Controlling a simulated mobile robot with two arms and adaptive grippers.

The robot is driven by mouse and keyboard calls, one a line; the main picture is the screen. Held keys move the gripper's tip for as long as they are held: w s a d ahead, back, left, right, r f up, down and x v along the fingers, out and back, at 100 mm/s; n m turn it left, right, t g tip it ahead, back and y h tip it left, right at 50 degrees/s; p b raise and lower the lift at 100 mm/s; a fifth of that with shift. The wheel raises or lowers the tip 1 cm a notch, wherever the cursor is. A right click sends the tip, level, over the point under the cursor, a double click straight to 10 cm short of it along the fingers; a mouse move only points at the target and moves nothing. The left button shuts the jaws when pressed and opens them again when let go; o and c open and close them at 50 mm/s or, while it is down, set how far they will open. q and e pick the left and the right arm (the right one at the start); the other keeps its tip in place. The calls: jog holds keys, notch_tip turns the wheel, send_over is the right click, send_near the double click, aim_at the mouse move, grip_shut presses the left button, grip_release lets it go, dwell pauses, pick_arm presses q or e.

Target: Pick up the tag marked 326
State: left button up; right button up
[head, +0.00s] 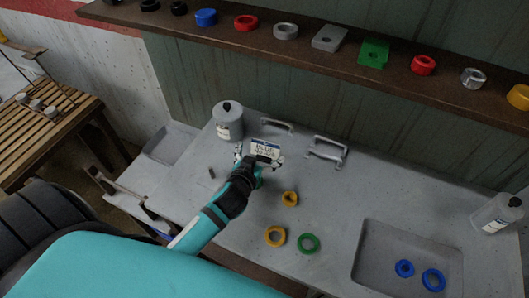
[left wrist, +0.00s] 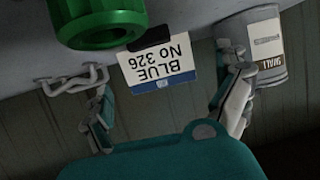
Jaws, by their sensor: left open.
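The tag (head: 265,149) is a white plate with a blue strip, standing on the grey bench. It reads BLUE No 326 in the left wrist view (left wrist: 160,68), where it appears upside down. A dark piece (left wrist: 150,38) is at its lower edge. My left gripper (head: 259,161) is open, with its fingers spread to either side of the tag in the picture. In the left wrist view the gripper (left wrist: 166,110) shows empty space between its fingers. I cannot tell whether either finger touches the tag. My right gripper is not in view.
A grey canister (head: 228,121) stands left of the tag; handles (head: 326,150) lie behind and right. Yellow (head: 289,199) and green (head: 308,243) rings lie nearer me. A tray (head: 380,270) holds blue rings. A shelf (head: 300,56) with several parts runs above.

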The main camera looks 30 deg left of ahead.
aim_at(265, 149)
pick_arm(q)
jog(key=x, duration=0.4)
jog(key=shift+w+d+f+p, duration=0.15)
jog(key=shift+d+f+p, duration=0.1)
jog(key=shift+p, duration=0.15)
jog(key=c, duration=1)
jog(key=shift+o, duration=0.2)
jog(key=shift+r, duration=0.15)
